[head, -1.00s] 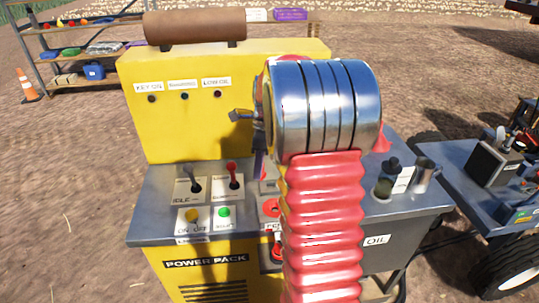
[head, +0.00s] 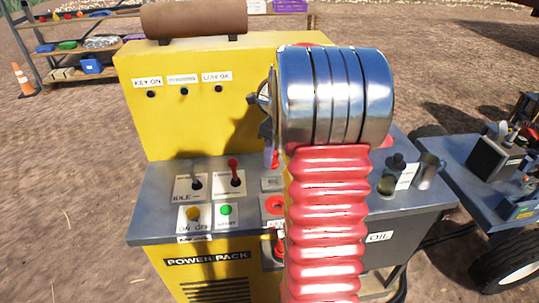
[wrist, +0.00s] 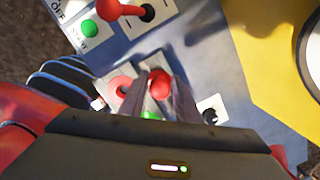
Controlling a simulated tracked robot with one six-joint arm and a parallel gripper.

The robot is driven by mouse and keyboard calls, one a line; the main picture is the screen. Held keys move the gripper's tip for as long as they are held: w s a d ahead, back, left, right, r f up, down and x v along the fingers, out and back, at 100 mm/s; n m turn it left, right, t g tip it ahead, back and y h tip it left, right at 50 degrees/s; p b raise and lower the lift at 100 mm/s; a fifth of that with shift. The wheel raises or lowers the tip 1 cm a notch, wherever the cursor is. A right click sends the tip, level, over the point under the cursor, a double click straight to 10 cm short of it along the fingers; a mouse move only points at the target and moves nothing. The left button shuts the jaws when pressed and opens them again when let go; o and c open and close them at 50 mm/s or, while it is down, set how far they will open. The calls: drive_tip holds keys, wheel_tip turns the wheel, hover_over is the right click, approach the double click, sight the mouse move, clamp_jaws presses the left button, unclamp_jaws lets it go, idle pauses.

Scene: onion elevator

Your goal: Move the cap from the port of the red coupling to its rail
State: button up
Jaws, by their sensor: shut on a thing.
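My gripper (wrist: 155,90) is in the wrist view, its two dark fingers reaching over the power pack's panel. They are shut on a small round red thing (wrist: 160,82), which looks like the cap. A bit of green shows low between the fingers. In the head view my arm hides most of the gripper; a sliver with a red patch shows left of the arm, over the panel. The red coupling, its port and its rail cannot be made out clearly.
The yellow power pack (head: 225,60) has a grey panel (head: 160,215) with two levers, a yellow and a green button (head: 225,209), and a red round button (head: 275,204). A black cap and a metal cylinder (head: 427,170) stand at right. A grey trailer (head: 445,190) is further right.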

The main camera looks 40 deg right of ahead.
sight(272, 168)
drive_tip(key=shift+f, duration=2.85)
drive_tip(key=shift+f, duration=1.1)
idle(1.1)
idle(0.4)
drive_tip(key=o, duration=1.5)
drive_tip(key=shift+s+r, duration=0.1)
drive_tip(key=shift+r, duration=0.05)
drive_tip(key=shift+r, duration=3.35)
